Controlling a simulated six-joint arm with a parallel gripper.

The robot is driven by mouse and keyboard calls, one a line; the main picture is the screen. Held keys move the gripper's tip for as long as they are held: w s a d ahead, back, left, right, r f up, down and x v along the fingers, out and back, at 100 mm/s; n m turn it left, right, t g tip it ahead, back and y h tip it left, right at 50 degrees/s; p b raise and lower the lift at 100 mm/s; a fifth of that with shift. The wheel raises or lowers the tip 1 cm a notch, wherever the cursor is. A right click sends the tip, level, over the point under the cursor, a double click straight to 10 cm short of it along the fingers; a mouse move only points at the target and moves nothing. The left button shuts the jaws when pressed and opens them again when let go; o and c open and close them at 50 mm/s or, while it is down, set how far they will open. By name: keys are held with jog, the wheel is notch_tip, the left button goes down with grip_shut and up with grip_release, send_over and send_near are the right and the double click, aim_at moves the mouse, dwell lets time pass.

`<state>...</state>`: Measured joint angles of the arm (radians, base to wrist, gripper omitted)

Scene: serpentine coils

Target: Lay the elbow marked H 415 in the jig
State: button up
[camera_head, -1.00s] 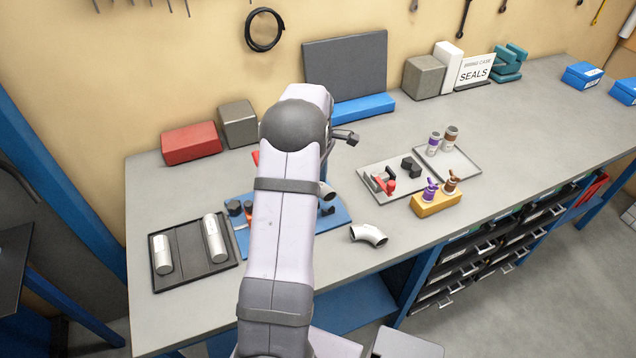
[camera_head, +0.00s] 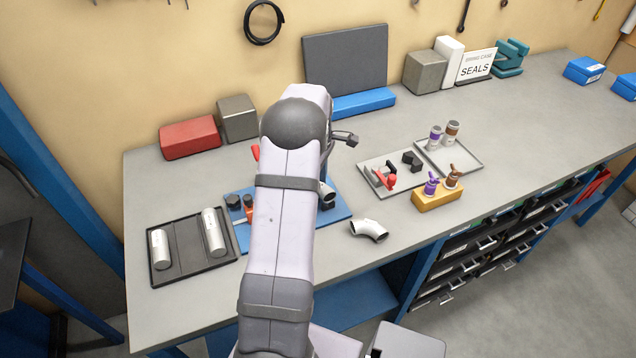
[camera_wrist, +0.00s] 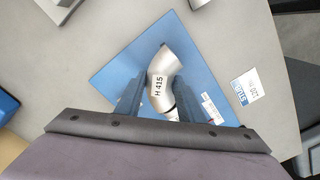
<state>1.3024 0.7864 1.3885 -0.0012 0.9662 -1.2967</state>
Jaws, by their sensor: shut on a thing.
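The silvery elbow marked H 415 (camera_wrist: 160,75) is between the fingers of my gripper (camera_wrist: 158,85) in the wrist view, its label facing the camera. My gripper is shut on it. A blue board (camera_wrist: 120,60) lies below the elbow; I cannot tell whether they touch. A piece of a silvery elbow shows at the arm's right edge (camera_head: 327,192).
Another elbow (camera_head: 368,230) lies loose on the bench (camera_head: 400,260). A dark tray (camera_head: 187,254) holds two silvery cylinders at left.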

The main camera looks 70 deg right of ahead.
jog(key=shift+f+b, duration=0.3)
jog(key=shift+f, duration=0.3)
dwell(0.4)
jog(key=o, duration=1.3)
jog(key=shift+c, duration=0.2)
jog(key=shift+r, duration=0.1)
jog(key=shift+r+b, duration=1.3)
jog(key=shift+r, duration=2.25)
